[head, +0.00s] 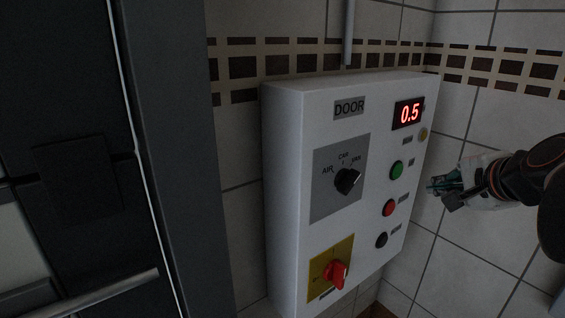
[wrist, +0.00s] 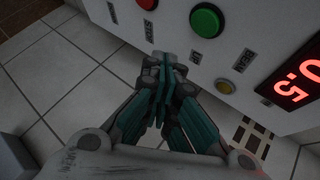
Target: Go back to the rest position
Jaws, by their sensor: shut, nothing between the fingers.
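My gripper (head: 437,186) is at the right of the head view, to the right of a white control box marked DOOR (head: 295,130). In the wrist view my gripper (wrist: 164,72) is shut and empty, its teal fingers together just off the box face. The box has a lit red display (head: 409,113) reading 0.5, a green button (head: 396,169), a red button (head: 390,207) and a black button (head: 381,240). A black selector knob (head: 347,181) points to the upper right. A red rotary switch (head: 337,274) sits on a yellow plate below.
A dark door or panel with a metal bar (head: 95,295) stands at the left. A grey conduit (head: 348,35) rises above the box. The tiled wall (head: 470,245) runs behind and to the right. Tiles near my gripper look clear.

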